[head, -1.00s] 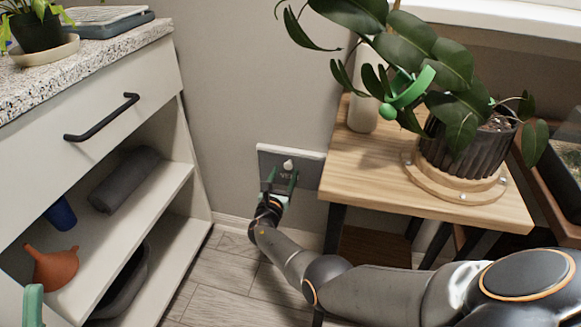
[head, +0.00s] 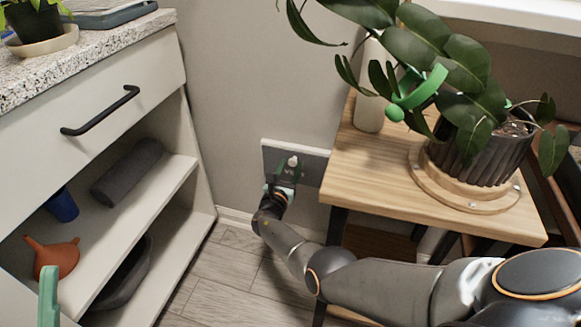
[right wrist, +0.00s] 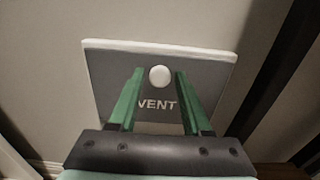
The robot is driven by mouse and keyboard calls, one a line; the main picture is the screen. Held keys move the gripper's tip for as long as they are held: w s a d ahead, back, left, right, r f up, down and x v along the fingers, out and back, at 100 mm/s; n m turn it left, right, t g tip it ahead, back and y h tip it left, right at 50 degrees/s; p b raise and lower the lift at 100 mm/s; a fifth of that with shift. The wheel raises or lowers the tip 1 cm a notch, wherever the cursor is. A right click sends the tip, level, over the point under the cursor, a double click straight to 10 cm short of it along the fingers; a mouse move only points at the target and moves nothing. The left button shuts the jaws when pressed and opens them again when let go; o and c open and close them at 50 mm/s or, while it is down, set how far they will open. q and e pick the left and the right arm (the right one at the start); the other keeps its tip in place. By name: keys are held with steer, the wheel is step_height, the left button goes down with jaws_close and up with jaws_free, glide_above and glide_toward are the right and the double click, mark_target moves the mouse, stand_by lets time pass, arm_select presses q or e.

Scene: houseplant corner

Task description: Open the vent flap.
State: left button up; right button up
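The vent flap (head: 313,168) is a grey panel marked VENT, low on the wall between the cabinet and the wooden stand. It looks closed against the wall. Its white round knob (head: 293,161) is near the top middle. My right gripper (head: 287,168) is in front of the flap. In the right wrist view, the flap (right wrist: 205,75) fills the middle, and the green fingers of the right gripper (right wrist: 159,74) stand apart on either side of the knob (right wrist: 160,77), with gaps. A green finger of my left gripper (head: 49,290) shows at the lower left; its opening is out of sight.
The wooden stand (head: 365,165) is close on the right, bearing a potted plant (head: 475,150) and a white bottle (head: 369,105). The white cabinet (head: 150,95) with open shelves is on the left. Tiled floor lies clear between them.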

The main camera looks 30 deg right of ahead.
jaws_close()
stand_by(1.1)
